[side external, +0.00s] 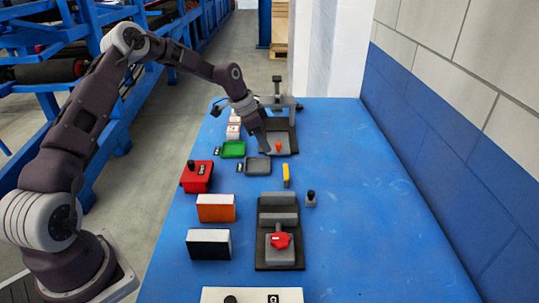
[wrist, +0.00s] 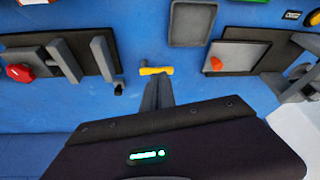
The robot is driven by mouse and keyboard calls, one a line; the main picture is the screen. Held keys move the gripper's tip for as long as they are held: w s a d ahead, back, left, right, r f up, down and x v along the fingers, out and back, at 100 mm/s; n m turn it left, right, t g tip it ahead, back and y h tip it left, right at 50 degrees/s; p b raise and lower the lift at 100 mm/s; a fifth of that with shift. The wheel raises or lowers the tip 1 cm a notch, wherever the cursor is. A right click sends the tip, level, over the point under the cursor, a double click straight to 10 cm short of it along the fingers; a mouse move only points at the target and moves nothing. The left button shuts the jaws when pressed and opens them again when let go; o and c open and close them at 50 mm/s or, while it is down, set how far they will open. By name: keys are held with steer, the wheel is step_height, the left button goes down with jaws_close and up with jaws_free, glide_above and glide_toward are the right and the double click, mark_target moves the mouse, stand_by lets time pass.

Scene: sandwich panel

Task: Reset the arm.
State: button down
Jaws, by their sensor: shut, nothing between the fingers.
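My gripper (side external: 267,150) is above the far part of the blue table, by the far dark fixture, with its fingers pointing down. In the wrist view its fingers (wrist: 158,93) are together and hold nothing. The arm reaches out from the left in a bent pose. The yellow piece (side external: 286,176) lies on the table nearer the camera than the gripper; in the wrist view it shows just beyond the fingertips (wrist: 155,71).
The far fixture (side external: 291,137) bears an orange-red cone (side external: 278,147). A near fixture (side external: 263,254) bears a red knob (side external: 280,241). Green (side external: 233,150) and grey (side external: 258,166) trays, a red box (side external: 197,181) and an orange box (side external: 215,213) stand left. The table's right side is clear.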

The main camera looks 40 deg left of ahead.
steer(key=shift+r, duration=0.25)
steer(key=s+d+r+n+y, duration=0.1)
steer(key=s+d+r+y, duration=0.1)
steer(key=s+d+r, duration=0.5)
steer(key=s+d+r+y, duration=0.1)
steer(key=s+d+r, duration=0.2)
steer(key=s+r, duration=0.65)
steer(key=s+d+r+n+t, duration=0.1)
steer(key=s+d+r+n, duration=0.1)
steer(key=s, duration=0.9)
steer(key=s+d+r+n, duration=0.1)
steer(key=s+d+n, duration=0.1)
steer(key=s, duration=0.9)
steer(key=shift+s+d+r+n+t+h, duration=0.15)
steer(key=shift+s+r+n+t+h, duration=0.2)
steer(key=shift+n, duration=0.25)
